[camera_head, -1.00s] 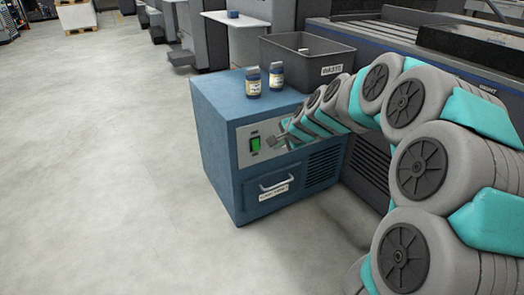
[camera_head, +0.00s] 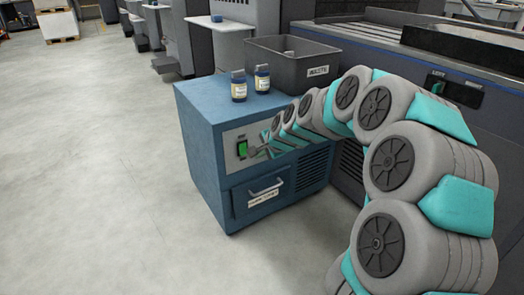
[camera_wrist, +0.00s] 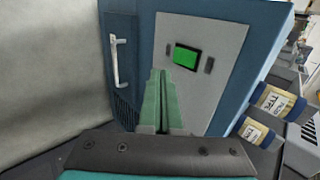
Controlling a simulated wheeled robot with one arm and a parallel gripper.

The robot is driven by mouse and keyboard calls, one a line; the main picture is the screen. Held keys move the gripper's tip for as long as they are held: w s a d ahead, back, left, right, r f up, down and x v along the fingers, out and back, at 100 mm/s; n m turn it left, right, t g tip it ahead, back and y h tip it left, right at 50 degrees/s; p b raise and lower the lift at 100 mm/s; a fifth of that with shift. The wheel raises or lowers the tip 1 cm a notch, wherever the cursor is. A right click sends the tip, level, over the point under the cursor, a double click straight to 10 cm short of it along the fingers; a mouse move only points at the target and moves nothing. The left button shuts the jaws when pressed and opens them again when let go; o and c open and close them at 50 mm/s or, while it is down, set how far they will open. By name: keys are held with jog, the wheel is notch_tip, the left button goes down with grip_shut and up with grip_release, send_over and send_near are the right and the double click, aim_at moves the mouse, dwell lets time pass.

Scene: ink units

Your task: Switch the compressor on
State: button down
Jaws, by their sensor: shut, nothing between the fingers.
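The compressor (camera_head: 205,135) is a blue cabinet with a light grey panel on its front. A green rocker switch (camera_head: 242,149) in a dark frame sits on that panel, and the switch (camera_wrist: 187,57) also shows in the wrist view. Whether it is lit or which way it is tipped I cannot tell. My gripper (camera_head: 257,153) is in front of the panel, just right of the switch in the head view. In the wrist view my gripper's (camera_wrist: 161,76) green fingers are together and empty, pointing at the panel just beside the switch. Contact cannot be told.
Two labelled bottles (camera_head: 238,86) stand on the cabinet top. A dark grey waste bin (camera_head: 290,65) is behind them. A drawer handle (camera_head: 266,186) juts out below the panel. A large machine (camera_head: 400,75) stands to the right. Floor at the left is clear.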

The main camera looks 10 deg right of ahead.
aim_at(244, 153)
jog(key=w+a+f, duration=0.2)
jog(key=w+f, duration=0.2)
jog(key=w, duration=0.3)
jog(key=shift+a, duration=0.15)
jog(key=shift+w, duration=0.15)
dwell(0.3)
jog(key=shift+r, duration=0.1)
